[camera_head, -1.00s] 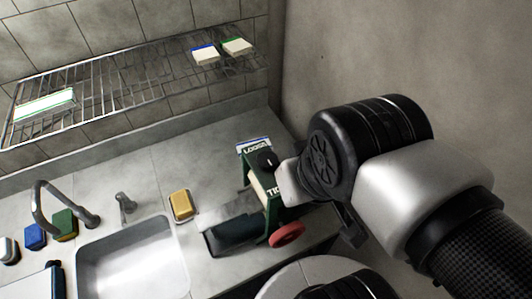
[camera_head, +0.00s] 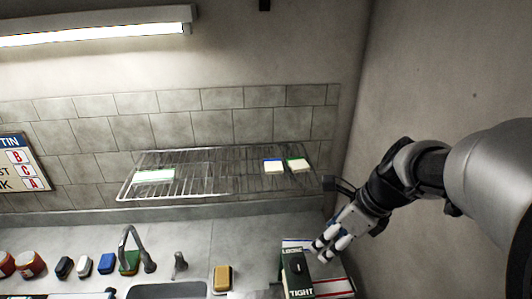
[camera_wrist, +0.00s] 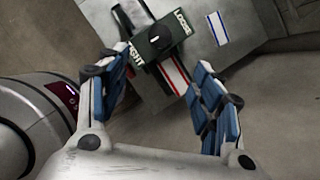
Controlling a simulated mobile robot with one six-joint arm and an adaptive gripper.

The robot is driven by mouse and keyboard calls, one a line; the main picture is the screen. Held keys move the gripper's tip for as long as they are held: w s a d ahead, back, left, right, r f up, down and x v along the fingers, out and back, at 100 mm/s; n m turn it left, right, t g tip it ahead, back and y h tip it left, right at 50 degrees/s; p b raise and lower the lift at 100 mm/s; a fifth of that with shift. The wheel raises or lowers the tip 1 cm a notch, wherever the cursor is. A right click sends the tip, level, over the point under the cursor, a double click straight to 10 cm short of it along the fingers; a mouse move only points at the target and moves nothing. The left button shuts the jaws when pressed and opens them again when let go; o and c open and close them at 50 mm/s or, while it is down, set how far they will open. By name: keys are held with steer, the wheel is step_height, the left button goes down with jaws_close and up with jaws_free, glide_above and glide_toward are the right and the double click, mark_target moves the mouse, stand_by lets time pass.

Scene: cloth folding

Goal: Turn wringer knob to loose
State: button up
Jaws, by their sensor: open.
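The wringer (camera_head: 292,280) stands at the bottom of the head view, right of the sink, its lower part cut off. Its dark top plate reads LOOSE at the far end and TIGHT at the near end. The round black wringer knob (camera_head: 297,265) sits between the labels. In the wrist view the knob (camera_wrist: 156,38) shows with a pale pointer mark; I cannot tell its exact setting. My gripper (camera_head: 321,250) is open and empty, just right of the wringer. In the wrist view the fingers (camera_wrist: 168,28) lie to either side of the plate, with no clear contact on the knob.
A wire rack (camera_head: 200,172) on the back wall holds pale blocks and a flat white piece. A yellow sponge (camera_head: 222,279), a faucet (camera_head: 136,248) and several small items line the counter. A wall bounds the right side.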

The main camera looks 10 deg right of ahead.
mark_target(299, 264)
steer(key=b+x, duration=0.4)
steer(key=x, duration=1.2)
steer(key=shift+a+f, duration=0.1)
steer(key=shift+f, duration=0.2)
steer(key=c, duration=1.1)
